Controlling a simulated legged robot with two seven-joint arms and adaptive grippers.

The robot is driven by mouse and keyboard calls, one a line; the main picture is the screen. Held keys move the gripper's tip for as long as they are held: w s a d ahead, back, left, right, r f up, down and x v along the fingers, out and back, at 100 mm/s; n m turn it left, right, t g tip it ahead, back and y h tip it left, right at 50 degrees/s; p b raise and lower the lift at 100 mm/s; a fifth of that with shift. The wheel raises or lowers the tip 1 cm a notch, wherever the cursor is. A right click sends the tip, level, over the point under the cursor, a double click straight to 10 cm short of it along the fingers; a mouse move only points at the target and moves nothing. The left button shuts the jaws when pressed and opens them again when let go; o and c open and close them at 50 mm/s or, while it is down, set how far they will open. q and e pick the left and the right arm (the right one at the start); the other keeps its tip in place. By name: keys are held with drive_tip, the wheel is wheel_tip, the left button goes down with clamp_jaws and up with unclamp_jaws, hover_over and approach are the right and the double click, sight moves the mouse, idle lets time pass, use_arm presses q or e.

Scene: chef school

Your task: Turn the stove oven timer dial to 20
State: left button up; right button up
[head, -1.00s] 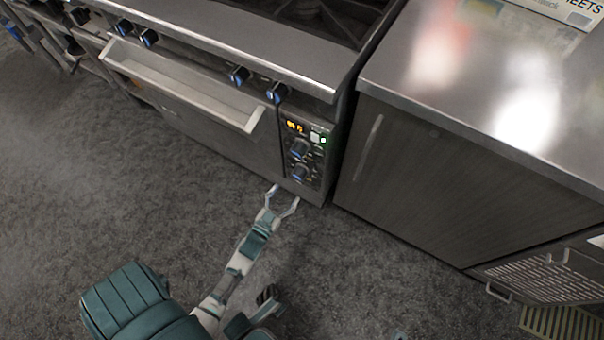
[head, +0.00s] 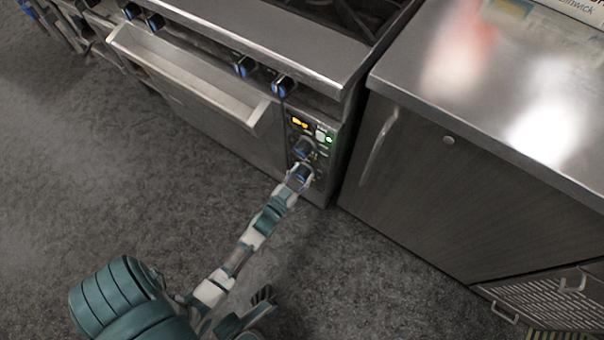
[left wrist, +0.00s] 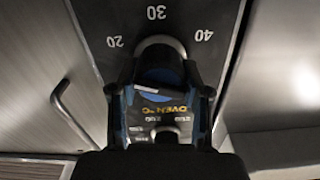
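The oven control panel (head: 318,148) is on the stove's front right and has a lit orange display (head: 301,122). It carries an upper dial (head: 304,148) and a lower dial (head: 303,171). My left gripper (head: 299,176) is at the lower dial, with its fingers around it. In the left wrist view the dark dial (left wrist: 160,68) sits between the two fingers (left wrist: 160,92), and the marks 20, 30 and 40 show around it. The fingers look apart, one on each side; firm contact is not clear.
The oven door handle (head: 190,82) juts out left of the panel. Blue burner knobs (head: 283,86) line the stove front above. A steel-topped cabinet (head: 470,190) stands close on the right. The grey floor in front is open.

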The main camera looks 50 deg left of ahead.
use_arm(q)
drive_tip(key=c, duration=0.3)
drive_tip(key=shift+r+m+p, duration=0.2)
drive_tip(key=shift+m+p, duration=0.4)
drive_tip(key=shift+f, duration=0.2)
drive_tip(key=o, duration=1.2)
drive_tip(key=shift+m, duration=0.3)
drive_tip(key=shift+c, duration=0.2)
drive_tip(key=v, duration=1.2)
drive_tip(key=shift+f, duration=0.1)
